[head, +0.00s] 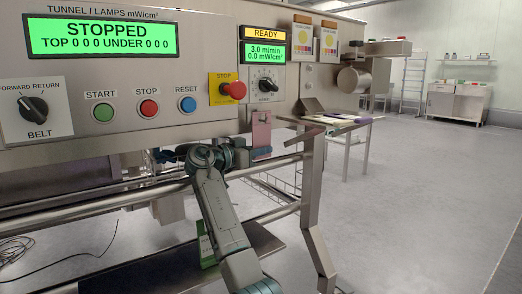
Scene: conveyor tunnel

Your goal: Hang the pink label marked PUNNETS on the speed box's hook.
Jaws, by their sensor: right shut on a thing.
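The pink label (261,129) is upright, held from below by my right gripper (261,153). The gripper is shut on the label's lower part. Any writing on the label is too small to read. My left gripper is out of view.
The control panel (110,85) with a red stop button (233,89) is left of the speed box. Steel rails (100,212) run below. A green tag (207,250) shows behind my right arm. A small side table (345,125) stands right. Open floor (420,200) lies beyond.

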